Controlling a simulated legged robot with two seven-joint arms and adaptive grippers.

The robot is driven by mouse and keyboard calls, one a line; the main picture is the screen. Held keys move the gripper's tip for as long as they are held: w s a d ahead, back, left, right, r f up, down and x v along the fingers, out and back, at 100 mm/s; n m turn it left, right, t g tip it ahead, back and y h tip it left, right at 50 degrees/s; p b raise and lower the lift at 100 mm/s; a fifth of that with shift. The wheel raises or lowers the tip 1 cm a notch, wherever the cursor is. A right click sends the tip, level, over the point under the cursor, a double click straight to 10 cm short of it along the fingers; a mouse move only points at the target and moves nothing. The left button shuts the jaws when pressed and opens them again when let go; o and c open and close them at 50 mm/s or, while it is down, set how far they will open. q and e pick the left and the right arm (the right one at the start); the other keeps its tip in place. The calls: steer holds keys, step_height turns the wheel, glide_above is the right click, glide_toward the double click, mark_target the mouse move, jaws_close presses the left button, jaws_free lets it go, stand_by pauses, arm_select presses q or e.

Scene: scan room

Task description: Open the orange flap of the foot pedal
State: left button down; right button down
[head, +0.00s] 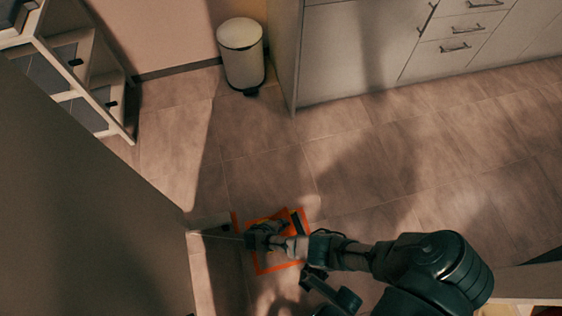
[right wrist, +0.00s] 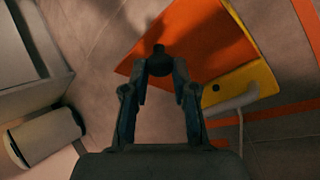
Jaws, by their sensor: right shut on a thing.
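The foot pedal is on the floor at the lower middle of the head view, mostly hidden by my right gripper (head: 268,238). Its orange flap (head: 299,220) shows beside the gripper and fills the upper middle of the right wrist view (right wrist: 198,38). A yellow part of the pedal (right wrist: 246,84) with a dark hole lies beside the flap. My right gripper is shut on a small dark knob (right wrist: 158,62) at the flap's edge. How far the flap is tilted I cannot tell. My left gripper is not in view.
Orange lines (right wrist: 262,114) mark the floor around the pedal. A large dark panel (head: 80,190) fills the left. A white bin (head: 241,55) and white drawer cabinets (head: 350,45) stand at the back. The floor between is clear.

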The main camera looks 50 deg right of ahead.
steer(key=shift+a+r, duration=0.1)
steer(key=shift+a, duration=0.25)
steer(key=shift+d, duration=0.2)
stand_by(0.4)
steer(key=c, duration=0.9)
jaws_free()
steer(key=v, duration=1.1)
steer(key=shift+a+r, duration=0.3)
